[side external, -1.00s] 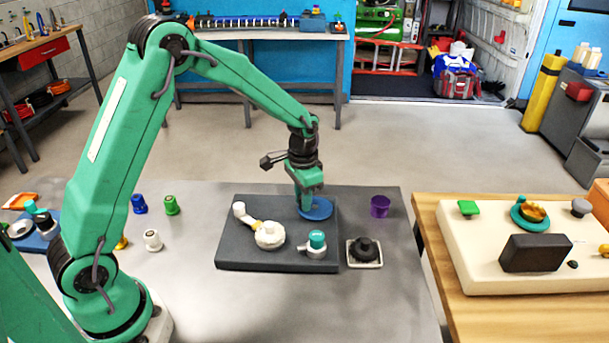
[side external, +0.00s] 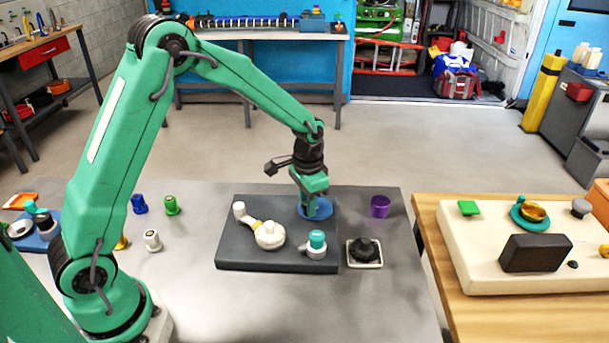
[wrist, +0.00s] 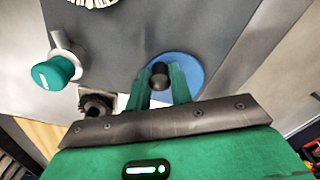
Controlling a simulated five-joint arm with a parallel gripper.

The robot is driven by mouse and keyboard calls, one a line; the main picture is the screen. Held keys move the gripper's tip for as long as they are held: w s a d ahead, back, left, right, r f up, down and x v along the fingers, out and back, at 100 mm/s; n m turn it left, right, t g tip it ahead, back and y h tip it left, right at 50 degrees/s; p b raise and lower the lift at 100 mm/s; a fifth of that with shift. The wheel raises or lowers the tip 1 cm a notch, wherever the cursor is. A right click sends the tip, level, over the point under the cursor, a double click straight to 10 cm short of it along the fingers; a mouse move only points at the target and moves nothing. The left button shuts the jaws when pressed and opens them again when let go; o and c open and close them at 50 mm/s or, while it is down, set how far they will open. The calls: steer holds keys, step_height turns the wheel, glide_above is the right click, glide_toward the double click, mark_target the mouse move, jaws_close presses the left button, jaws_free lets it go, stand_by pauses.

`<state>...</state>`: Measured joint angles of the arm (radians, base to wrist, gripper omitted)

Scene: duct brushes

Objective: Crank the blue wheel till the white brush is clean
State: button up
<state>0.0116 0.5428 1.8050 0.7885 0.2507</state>
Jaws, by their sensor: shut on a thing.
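The blue wheel (side external: 326,210) lies flat at the back right of a dark grey board, partly hidden by my gripper (side external: 309,207). In the wrist view the blue wheel (wrist: 194,70) has a dark crank knob (wrist: 159,76) near its edge. My gripper (wrist: 161,72) is over the wheel, its two green fingers shut on this knob, one on each side. Only the brush's edge (wrist: 95,3) shows in the wrist view.
A teal-capped grey fitting (side external: 316,243) stands at the board's front right. Right of the dark board (side external: 232,257) are a black knobbed part (side external: 364,250) on a pale tray and a purple cup (side external: 380,206). Several small caps stand to the left.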

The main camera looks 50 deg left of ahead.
steer(key=shift+s+d+f, duration=0.15)
steer(key=shift+d+f, duration=0.05)
steer(key=shift+f, duration=0.05)
steer(key=shift+d, duration=0.5)
steer(key=o, duration=0.6)
steer(key=shift+w, duration=0.2)
steer(key=shift+r, duration=0.25)
steer(key=shift+w+r, duration=0.1)
steer(key=shift+r, duration=0.1)
step_height(320, 180, up, 6)
steer(key=shift+r, duration=0.2)
